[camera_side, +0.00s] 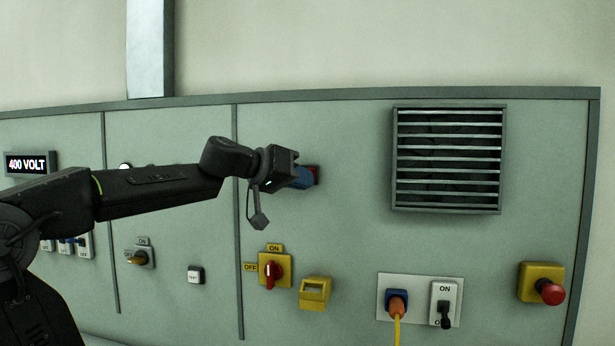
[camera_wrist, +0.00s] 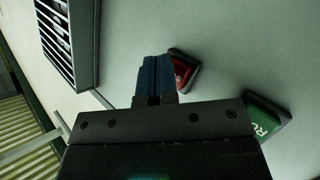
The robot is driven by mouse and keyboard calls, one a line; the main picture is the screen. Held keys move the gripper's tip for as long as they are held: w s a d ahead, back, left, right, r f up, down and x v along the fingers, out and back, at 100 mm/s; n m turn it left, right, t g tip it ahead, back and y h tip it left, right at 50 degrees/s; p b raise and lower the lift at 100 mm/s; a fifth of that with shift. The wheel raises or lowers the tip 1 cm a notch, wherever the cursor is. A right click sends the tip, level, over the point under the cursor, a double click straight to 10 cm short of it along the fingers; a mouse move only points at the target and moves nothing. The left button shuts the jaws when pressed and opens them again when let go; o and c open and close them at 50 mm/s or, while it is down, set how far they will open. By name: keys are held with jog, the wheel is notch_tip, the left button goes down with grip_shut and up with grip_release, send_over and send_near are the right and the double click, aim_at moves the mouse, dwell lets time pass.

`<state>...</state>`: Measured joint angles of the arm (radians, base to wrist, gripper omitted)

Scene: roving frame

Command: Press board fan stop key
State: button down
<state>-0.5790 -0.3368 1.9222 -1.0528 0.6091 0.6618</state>
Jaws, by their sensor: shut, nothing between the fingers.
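A red key (camera_wrist: 184,72) in a dark housing, its lettering partly covered, is on the board (camera_side: 350,240). In the side view its red edge (camera_side: 314,171) shows just past my fingertips. My gripper (camera_side: 303,177) is shut and empty, its blue fingers pointing at the board. In the wrist view the gripper (camera_wrist: 153,72) overlaps the left part of the red key. I cannot tell whether the tips touch it. A green key (camera_wrist: 268,116) with letters starting "RU" is to the right in the wrist view; my gripper body partly hides it.
A slatted fan grille (camera_side: 448,196) is right of my gripper. Below are a red rotary switch (camera_side: 272,270), a yellow box (camera_side: 315,292), an orange plug (camera_side: 398,304), a black lever switch (camera_side: 445,315) and a red mushroom button (camera_side: 550,292). Bare board lies between the gripper and grille.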

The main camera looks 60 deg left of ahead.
jog(key=shift+w+a, duration=0.1)
jog(key=shift+a, duration=0.05)
dwell(0.5)
jog(key=shift+s+d, duration=0.55)
jog(key=shift+d, duration=0.05)
jog(key=shift+s, duration=0.1)
jog(key=s+d, duration=0.3)
jog(key=shift+s+d, duration=0.2)
jog(key=shift+d, duration=0.05)
dwell(0.8)
